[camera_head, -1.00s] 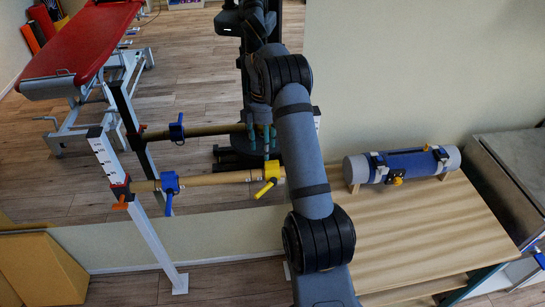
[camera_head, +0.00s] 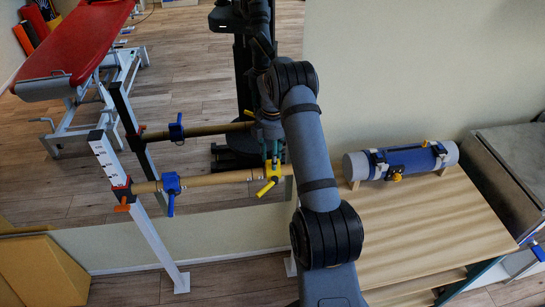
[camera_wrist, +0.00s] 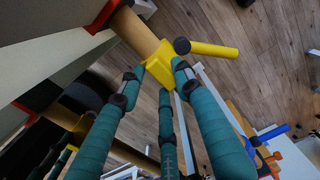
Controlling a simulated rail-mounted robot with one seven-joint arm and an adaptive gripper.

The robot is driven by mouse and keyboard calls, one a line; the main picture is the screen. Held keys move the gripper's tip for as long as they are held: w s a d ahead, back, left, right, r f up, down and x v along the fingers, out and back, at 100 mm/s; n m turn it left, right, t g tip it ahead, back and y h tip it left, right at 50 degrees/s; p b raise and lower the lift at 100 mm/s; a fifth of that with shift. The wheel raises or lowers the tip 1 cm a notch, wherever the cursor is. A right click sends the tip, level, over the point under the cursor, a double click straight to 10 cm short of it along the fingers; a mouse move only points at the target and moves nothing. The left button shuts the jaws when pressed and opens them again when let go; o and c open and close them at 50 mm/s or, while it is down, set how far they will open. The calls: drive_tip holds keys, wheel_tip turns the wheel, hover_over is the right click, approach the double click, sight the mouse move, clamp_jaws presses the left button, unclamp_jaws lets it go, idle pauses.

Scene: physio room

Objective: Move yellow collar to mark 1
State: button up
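The yellow collar (camera_head: 272,170) sits on a tan horizontal bar (camera_head: 220,179), near its right end, with its lever pointing down and left. In the wrist view the collar (camera_wrist: 165,62) and its yellow lever with a dark knob (camera_wrist: 182,46) show at top centre. My gripper (camera_head: 272,153) is just above the collar, its teal fingers pointing down. In the wrist view the gripper (camera_wrist: 157,73) is open, with fingertips spread at either side of the collar; I cannot tell if they touch. Small pale marks show on the bar, but their numbers are not legible.
A blue collar (camera_head: 170,183) sits left on the bar, near an orange-and-black clamp on the white post (camera_head: 100,150). A mirror behind reflects bar, arm and red couch (camera_head: 70,50). A wooden table (camera_head: 420,225) at right holds a blue-and-grey roller (camera_head: 405,162).

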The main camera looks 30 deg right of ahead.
clamp_jaws()
idle(0.6)
